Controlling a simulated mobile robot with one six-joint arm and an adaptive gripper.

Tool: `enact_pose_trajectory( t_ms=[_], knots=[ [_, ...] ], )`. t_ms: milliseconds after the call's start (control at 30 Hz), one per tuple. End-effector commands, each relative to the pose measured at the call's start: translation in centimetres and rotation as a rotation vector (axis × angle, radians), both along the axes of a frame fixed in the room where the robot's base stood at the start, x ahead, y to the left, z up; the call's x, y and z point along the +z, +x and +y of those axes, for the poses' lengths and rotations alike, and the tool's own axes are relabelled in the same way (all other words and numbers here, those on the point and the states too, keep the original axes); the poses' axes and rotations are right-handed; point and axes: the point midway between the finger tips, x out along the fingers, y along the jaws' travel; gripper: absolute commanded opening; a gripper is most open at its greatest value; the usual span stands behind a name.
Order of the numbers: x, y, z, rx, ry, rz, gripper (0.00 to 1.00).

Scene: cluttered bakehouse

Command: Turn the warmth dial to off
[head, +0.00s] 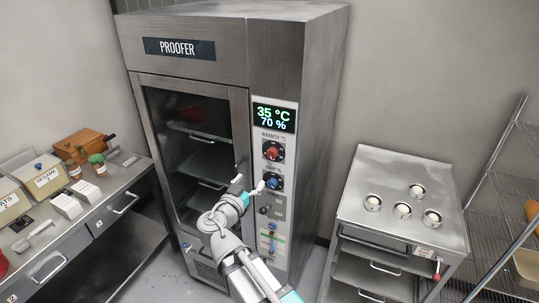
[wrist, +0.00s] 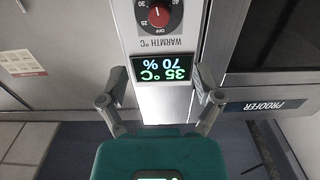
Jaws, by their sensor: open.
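The warmth dial (head: 273,151) is a red knob on a dark round face on the proofer's control panel, below the display. In the wrist view the dial (wrist: 159,15) is upside down at the top edge, partly cut off. Its white mark points away from the OFF label, which lies nearest the display. The display (head: 273,117) reads 35 °C and 70 %. My gripper (head: 249,186) is open and empty, low and left of the warmth dial in the head view. In the wrist view my gripper's fingers (wrist: 160,86) stand apart on either side of the display.
A blue dial (head: 273,182) sits just below the red one, close to my fingertips in the head view. The glass proofer door (head: 194,140) is left of the panel. A steel cart (head: 400,226) with several small pots stands right; a cluttered counter (head: 100,205) stands left.

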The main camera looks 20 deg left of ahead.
Motion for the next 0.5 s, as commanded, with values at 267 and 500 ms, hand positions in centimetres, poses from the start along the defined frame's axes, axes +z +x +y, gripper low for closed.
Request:
enact_pose_trajectory(
  t_ms=[267,500],
  knots=[
    [-0.1,0.1,-0.1,-0.002,-0.001,0.001,0.83],
    [-0.1,1.0,-0.2,-0.005,-0.001,0.002,0.83]
  ],
)
